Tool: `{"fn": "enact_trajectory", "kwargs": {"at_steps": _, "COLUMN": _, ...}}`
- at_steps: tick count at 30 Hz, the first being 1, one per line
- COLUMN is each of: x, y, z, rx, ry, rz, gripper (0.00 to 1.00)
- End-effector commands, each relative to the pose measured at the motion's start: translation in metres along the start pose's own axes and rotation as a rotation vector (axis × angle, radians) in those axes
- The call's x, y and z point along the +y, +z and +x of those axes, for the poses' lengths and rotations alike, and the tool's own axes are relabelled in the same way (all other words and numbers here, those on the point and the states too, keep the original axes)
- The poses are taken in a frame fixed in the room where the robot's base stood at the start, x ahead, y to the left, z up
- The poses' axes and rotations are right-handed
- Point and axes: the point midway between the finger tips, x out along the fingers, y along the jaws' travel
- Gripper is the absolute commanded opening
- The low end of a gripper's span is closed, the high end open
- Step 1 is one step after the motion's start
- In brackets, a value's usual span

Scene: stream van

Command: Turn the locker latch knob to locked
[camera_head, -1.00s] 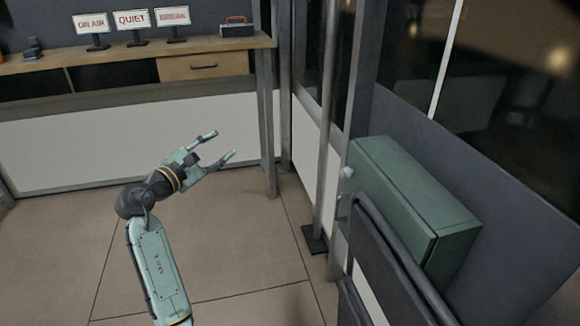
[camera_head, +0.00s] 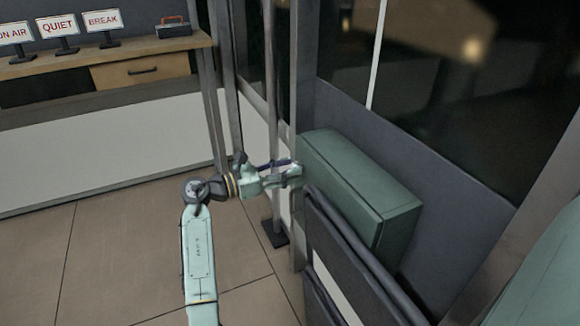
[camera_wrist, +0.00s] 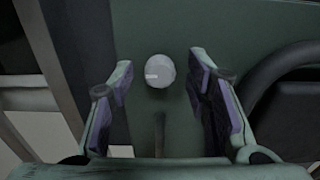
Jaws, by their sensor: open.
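The locker is a green box (camera_head: 365,190) on the right wall in the head view. Its latch knob (camera_wrist: 160,71) is a pale round knob on the green face in the wrist view, with a small light mark on its left side. My gripper (camera_wrist: 158,78) is open, with one finger to the left of the knob and one to the right. Both fingers look apart from the knob. In the head view my gripper (camera_head: 297,171) is at the locker's left face and hides the knob there. A dark slot or line (camera_wrist: 160,135) lies below the knob.
A dark tubular rail and panel (camera_head: 355,250) stand just in front of and below the locker. A vertical post (camera_head: 272,120) stands left of it. A wooden desk (camera_head: 100,70) with lit signs is at the back left. The floor at left is clear.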

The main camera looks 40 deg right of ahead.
Motion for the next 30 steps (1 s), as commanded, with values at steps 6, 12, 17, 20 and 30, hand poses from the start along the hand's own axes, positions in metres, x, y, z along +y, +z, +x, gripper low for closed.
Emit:
{"fn": "enact_trajectory", "kwargs": {"at_steps": 6, "x": 0.0001, "y": 0.0002, "z": 0.0113, "rx": 0.0, "ry": 0.001, "rz": 0.001, "gripper": 0.44}}
{"fn": "enact_trajectory", "kwargs": {"at_steps": 12, "x": 0.0002, "y": 0.0001, "z": 0.0114, "rx": 0.0, "ry": 0.001, "rz": 0.001, "gripper": 0.44}}
{"fn": "enact_trajectory", "kwargs": {"at_steps": 17, "x": 0.0001, "y": 0.0001, "z": 0.0113, "rx": 0.0, "ry": 0.001, "rz": 0.001, "gripper": 0.35}}
{"fn": "enact_trajectory", "kwargs": {"at_steps": 20, "x": 0.0001, "y": 0.0001, "z": 0.0112, "rx": 0.0, "ry": 0.001, "rz": 0.001, "gripper": 0.28}}
{"fn": "enact_trajectory", "kwargs": {"at_steps": 30, "x": 0.0001, "y": 0.0001, "z": 0.0111, "rx": 0.0, "ry": 0.001, "rz": 0.001, "gripper": 0.06}}
